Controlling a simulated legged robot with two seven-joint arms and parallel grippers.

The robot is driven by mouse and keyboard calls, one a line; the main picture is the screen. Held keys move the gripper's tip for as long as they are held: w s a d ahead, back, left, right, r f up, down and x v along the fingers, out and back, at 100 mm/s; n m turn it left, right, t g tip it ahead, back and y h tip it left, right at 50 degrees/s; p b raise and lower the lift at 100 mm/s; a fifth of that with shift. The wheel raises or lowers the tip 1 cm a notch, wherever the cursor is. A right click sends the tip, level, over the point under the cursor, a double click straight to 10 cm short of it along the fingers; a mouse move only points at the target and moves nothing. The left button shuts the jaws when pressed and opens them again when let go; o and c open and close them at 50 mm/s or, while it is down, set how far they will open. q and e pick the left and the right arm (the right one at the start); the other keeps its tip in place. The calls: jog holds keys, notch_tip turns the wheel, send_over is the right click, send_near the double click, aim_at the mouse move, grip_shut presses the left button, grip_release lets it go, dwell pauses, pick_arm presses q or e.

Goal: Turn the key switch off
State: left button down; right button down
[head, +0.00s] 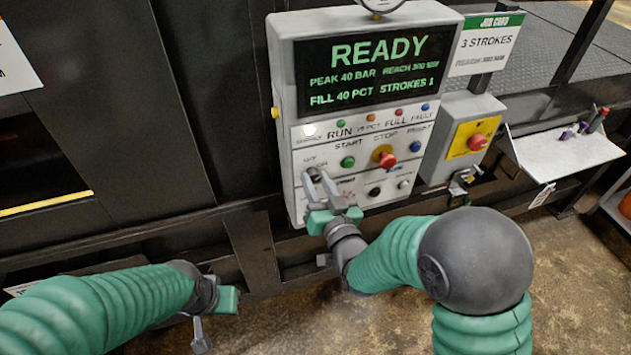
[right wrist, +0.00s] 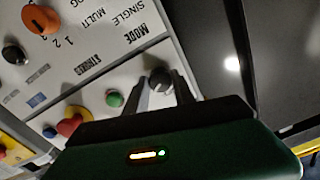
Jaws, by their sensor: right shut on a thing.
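The key switch (head: 311,172) is at the left of the control panel (head: 284,110), beside small OFF and ON labels. My right gripper (head: 320,182) reaches up from below and is shut on it, covering most of it in the head view. In the right wrist view the two fingers (right wrist: 162,92) close around the dark round key switch (right wrist: 160,77). The key's exact angle is hard to make out. My left gripper (head: 214,318) hangs low at the left, away from the panel; its jaw opening is unclear.
The panel screen (head: 375,65) reads READY, and a white lamp (head: 309,130) is lit. A green START button (head: 347,162) and red stop button (head: 385,157) sit right of the key.

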jog(key=shift+f, duration=0.1)
jog(key=shift+f+n+b, duration=0.1)
jog(key=shift+n+b, duration=0.3)
jog(key=shift+b, duration=0.1)
jog(key=n+b, duration=0.4)
jog(key=shift+s+a+f+n+b, duration=0.1)
jog(key=shift+n+b, duration=0.2)
jog(key=shift+b, duration=0.1)
jog(key=n+b, duration=0.3)
jog(key=shift+n+b, duration=1.05)
jog(key=shift+n, duration=0.65)
